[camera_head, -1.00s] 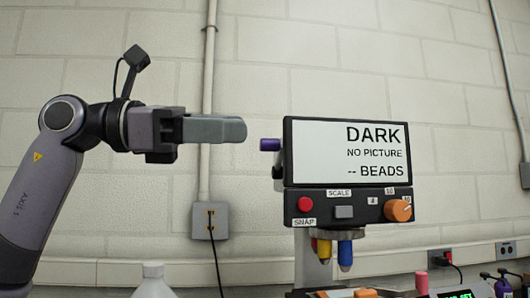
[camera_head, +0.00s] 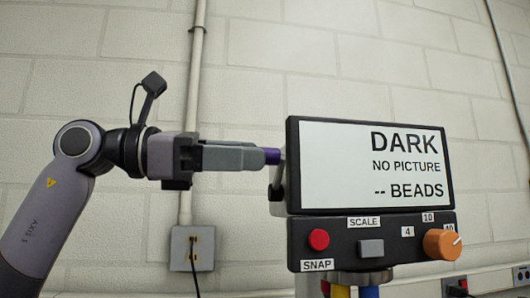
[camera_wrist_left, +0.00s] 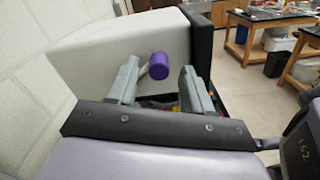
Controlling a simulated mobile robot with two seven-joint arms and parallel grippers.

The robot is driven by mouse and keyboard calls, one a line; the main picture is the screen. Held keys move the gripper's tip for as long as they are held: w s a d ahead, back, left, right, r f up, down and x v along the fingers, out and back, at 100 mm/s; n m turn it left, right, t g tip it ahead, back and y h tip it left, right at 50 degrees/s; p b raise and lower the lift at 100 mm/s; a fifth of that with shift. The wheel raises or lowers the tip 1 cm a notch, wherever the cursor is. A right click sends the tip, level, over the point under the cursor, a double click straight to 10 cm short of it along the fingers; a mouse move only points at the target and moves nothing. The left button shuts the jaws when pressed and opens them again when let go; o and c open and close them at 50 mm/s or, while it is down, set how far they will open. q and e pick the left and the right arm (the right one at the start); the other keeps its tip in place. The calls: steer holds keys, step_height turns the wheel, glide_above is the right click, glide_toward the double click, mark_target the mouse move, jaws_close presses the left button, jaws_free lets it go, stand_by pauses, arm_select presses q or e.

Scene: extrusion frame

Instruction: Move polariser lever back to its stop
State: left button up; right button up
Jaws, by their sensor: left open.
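The polariser lever has a purple knob (camera_head: 272,156) at the left side of the black-framed screen unit (camera_head: 368,166), which reads DARK, NO PICTURE, -- BEADS. In the left wrist view the purple knob (camera_wrist_left: 160,66) sits on a short pale stem, between and just beyond my fingertips. My left gripper (camera_head: 262,157) is open, pointing right at the knob; it also shows in the left wrist view (camera_wrist_left: 158,76) with its two grey fingers apart. I cannot tell whether a finger touches the knob. My right gripper is not in view.
Below the screen are a red SNAP button (camera_head: 318,239), a grey SCALE switch (camera_head: 370,248) and an orange dial (camera_head: 442,244). A wall outlet box (camera_head: 193,248) with a cord is behind. Benches (camera_wrist_left: 265,30) stand far off in the wrist view.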

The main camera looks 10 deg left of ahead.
arm_select(q)
steer(key=shift+x, duration=1.85)
steer(key=shift+c, duration=0.4)
